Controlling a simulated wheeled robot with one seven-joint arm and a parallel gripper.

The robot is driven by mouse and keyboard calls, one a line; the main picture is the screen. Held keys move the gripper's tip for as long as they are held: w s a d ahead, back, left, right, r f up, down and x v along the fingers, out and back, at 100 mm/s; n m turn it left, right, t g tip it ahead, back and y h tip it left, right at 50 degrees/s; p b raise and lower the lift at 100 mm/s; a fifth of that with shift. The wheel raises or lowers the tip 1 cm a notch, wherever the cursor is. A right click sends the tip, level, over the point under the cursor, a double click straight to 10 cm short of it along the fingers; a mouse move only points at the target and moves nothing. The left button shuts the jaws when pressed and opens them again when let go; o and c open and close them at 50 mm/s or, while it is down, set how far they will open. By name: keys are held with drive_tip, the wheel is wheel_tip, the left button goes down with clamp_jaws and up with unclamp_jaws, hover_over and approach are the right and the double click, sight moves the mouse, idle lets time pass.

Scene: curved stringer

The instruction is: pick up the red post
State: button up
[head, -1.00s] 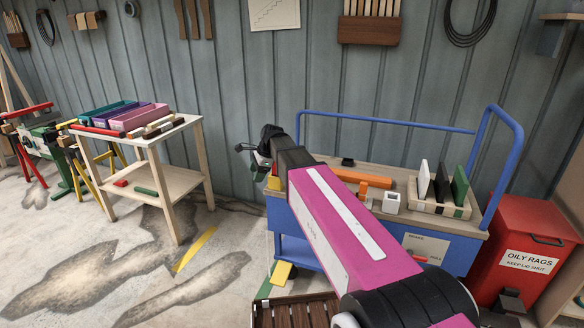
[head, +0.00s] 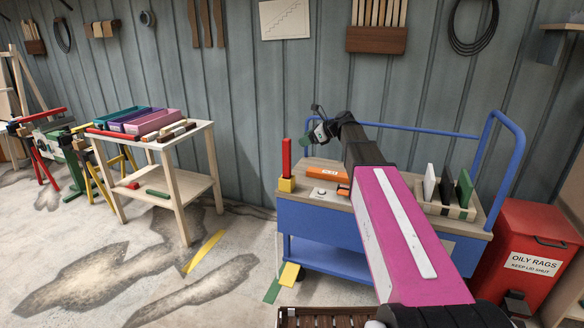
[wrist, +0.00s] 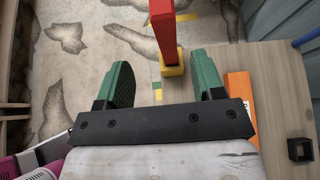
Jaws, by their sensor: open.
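The red post (head: 286,156) stands upright in a yellow base (head: 287,185) at the left end of the blue cart's wooden top. In the wrist view the red post (wrist: 162,28) rises from its yellow base (wrist: 172,70), ahead of the fingers and between their directions. My gripper (head: 318,128) is above the cart, to the right of the post's top in the head view. In the wrist view my gripper (wrist: 164,75) has its green fingers wide apart with nothing between them.
On the cart lie an orange block (head: 327,173), a round white item (head: 322,192) and a rack (head: 455,211) of upright panels. The blue rail (head: 400,127) runs behind. A wooden table (head: 180,150) with trays stands left. A red rags bin (head: 528,250) stands right.

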sight(290, 144)
drive_tip(key=x, duration=1)
drive_tip(key=shift+w+a+r, duration=0.1)
drive_tip(key=shift+w+a, duration=0.1)
drive_tip(key=shift+w, duration=0.2)
clamp_jaws()
